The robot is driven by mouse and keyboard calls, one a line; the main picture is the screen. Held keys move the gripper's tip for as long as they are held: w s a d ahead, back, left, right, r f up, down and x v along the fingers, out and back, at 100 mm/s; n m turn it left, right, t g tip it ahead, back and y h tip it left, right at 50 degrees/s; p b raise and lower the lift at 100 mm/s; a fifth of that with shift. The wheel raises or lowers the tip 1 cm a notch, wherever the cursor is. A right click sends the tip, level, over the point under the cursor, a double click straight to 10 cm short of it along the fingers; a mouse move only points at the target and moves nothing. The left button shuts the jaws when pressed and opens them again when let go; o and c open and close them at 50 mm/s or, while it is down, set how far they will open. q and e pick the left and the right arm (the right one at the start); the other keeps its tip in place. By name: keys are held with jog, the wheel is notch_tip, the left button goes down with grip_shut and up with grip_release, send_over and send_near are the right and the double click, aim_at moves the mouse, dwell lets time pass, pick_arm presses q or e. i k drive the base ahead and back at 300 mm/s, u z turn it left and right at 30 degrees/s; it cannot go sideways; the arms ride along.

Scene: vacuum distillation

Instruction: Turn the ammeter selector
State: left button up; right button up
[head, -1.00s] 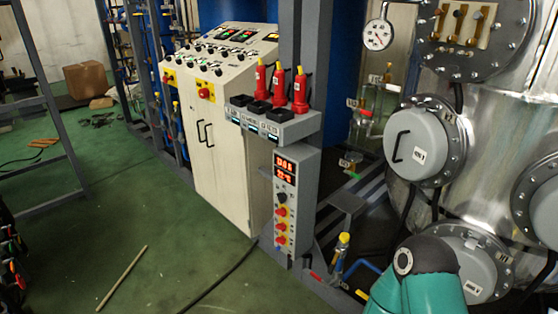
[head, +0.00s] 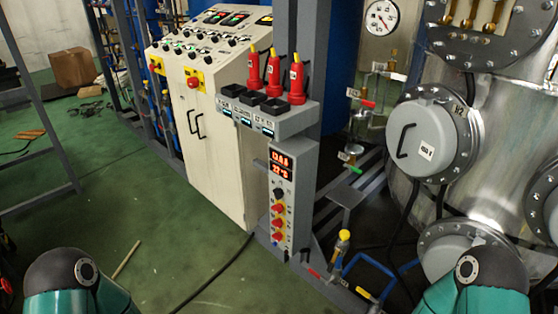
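A narrow grey panel box (head: 291,225) stands upright right of the cream control cabinet, with two lit red digital readouts (head: 281,164) at its top. A black rotary knob (head: 279,193) sits below the readouts, and looks like the ammeter selector. Its pointer setting is too small to read. My two teal arms show only in part at the bottom left and bottom right corners, well short of the panel. Neither gripper is in view.
A grey shelf (head: 262,122) with red bottle-like parts (head: 297,80) juts out above the panel. The cream cabinet (head: 215,130) stands to its left, and the large steel vessel (head: 480,180) to its right. A yellow-capped valve (head: 343,236) and blue pipe are low right. Green floor is open in front.

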aim_at(278, 193)
jog(key=u, duration=0.05)
jog(key=k, duration=0.55)
jog(key=u, duration=0.5)
jog(key=i, duration=1.4)
jog(key=z, duration=0.15)
